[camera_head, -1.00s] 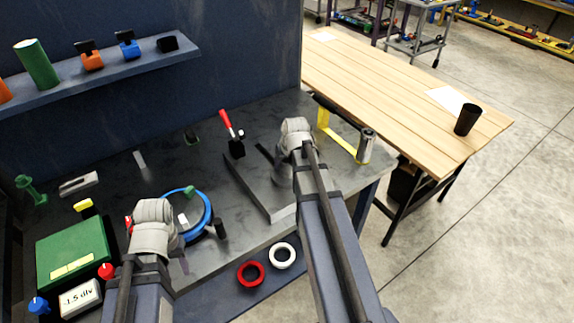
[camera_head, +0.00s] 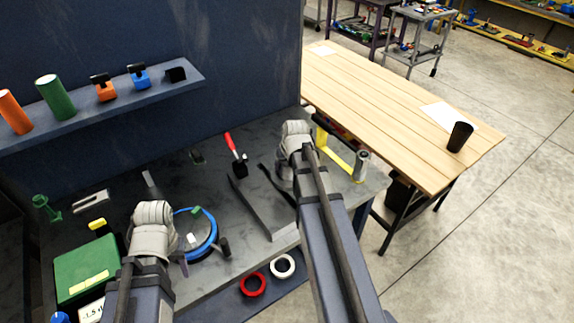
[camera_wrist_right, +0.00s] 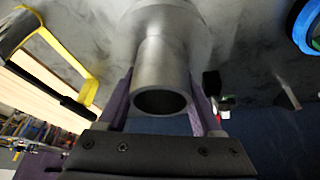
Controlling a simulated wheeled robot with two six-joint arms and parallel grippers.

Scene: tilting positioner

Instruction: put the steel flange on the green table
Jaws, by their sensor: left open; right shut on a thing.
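The steel flange (camera_wrist_right: 163,60), a grey tube with a wider round collar, is between the purple fingers of my right gripper (camera_wrist_right: 165,105) in the right wrist view. The gripper is shut on it, the tube's open end facing the camera. In the head view my right gripper (camera_head: 297,145) is over the back right of the workbench and its wrist hides the flange.
Red (camera_head: 252,285) and white (camera_head: 283,266) rings lie at the front. A wooden table (camera_head: 400,105) stands right.

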